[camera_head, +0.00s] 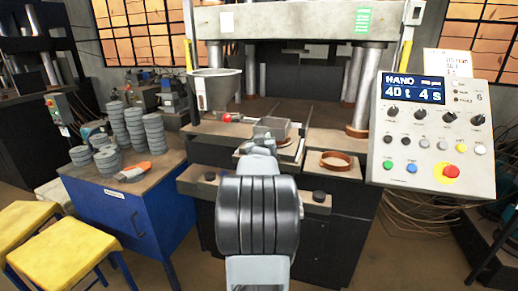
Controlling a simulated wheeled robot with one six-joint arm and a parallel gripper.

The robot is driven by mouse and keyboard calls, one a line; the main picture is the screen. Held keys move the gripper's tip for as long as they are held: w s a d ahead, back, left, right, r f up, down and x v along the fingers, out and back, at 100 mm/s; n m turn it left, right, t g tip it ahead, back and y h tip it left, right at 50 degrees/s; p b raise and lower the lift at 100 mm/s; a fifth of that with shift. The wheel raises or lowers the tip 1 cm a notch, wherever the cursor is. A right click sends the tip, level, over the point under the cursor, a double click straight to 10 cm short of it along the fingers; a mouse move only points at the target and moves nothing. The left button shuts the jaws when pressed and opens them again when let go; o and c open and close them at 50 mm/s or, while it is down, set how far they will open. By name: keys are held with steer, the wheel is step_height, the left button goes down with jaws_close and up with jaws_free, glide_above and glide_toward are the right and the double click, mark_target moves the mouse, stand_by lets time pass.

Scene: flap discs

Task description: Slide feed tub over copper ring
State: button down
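A grey square box (273,128), which looks like the feed tub, sits on the press table just in front of the die area. The copper ring (337,161) lies flat on the front ledge, to the right of the box and apart from it. My gripper (259,143) is at the near side of the box, seen from behind. My own wrist and arm hide most of its fingers, so I cannot tell whether they touch or grip the box.
A control panel (435,135) reading "HAND" is at the right. Stacks of grey discs (134,128) stand on the blue cabinet (125,215). Yellow stools (65,245) are at lower left.

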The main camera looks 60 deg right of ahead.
steer(key=shift+s+d, duration=0.1)
steer(key=shift+s, duration=0.2)
steer(key=c, duration=0.8)
jaws_free()
steer(key=shift+s+d, duration=0.1)
steer(key=shift+s, duration=0.05)
steer(key=b+v, duration=0.2)
steer(key=v, duration=1.2)
